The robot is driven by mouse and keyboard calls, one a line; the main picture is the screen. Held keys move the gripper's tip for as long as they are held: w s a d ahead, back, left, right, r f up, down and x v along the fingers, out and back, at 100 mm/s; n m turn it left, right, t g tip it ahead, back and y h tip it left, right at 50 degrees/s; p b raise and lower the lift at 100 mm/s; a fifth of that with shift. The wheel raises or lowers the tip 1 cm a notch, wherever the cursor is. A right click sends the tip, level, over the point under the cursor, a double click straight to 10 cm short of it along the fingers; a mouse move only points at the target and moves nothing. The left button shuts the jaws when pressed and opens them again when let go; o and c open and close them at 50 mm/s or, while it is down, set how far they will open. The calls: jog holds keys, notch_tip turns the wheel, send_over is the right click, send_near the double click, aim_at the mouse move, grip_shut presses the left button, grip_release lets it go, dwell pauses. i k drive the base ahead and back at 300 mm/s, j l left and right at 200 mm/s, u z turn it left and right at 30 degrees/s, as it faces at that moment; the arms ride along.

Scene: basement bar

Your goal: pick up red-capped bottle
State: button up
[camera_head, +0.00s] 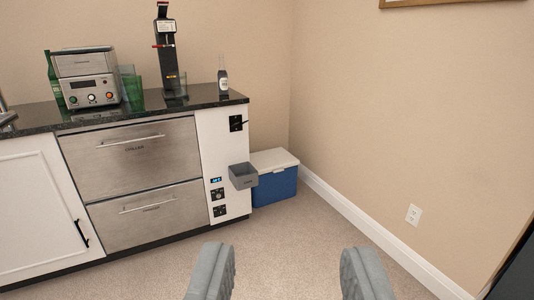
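A small bottle (223,79) with a pale label and a narrow neck stands upright at the right end of the dark countertop (205,97). Its cap is too small for me to tell the colour. A tall green bottle (53,78) stands at the far left, partly hidden behind a metal machine. My gripper (286,268) is in the foreground at the bottom, with its two grey fingers wide apart and nothing between them. It is well short of the counter and apart from both bottles.
The metal machine (88,78), green glasses (132,91) and a tall black dispenser (166,55) stand on the counter. A grey bin (243,176) juts from the cabinet's right end. A blue cooler (275,187) sits in the corner. The carpet (290,230) ahead is clear.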

aim_at(222, 79)
jog(key=i+u, duration=0.15)
jog(key=i, duration=0.3)
jog(key=i+l+u, duration=0.15)
jog(key=i, duration=0.35)
jog(key=i+l+u, duration=0.15)
jog(key=i, duration=0.3)
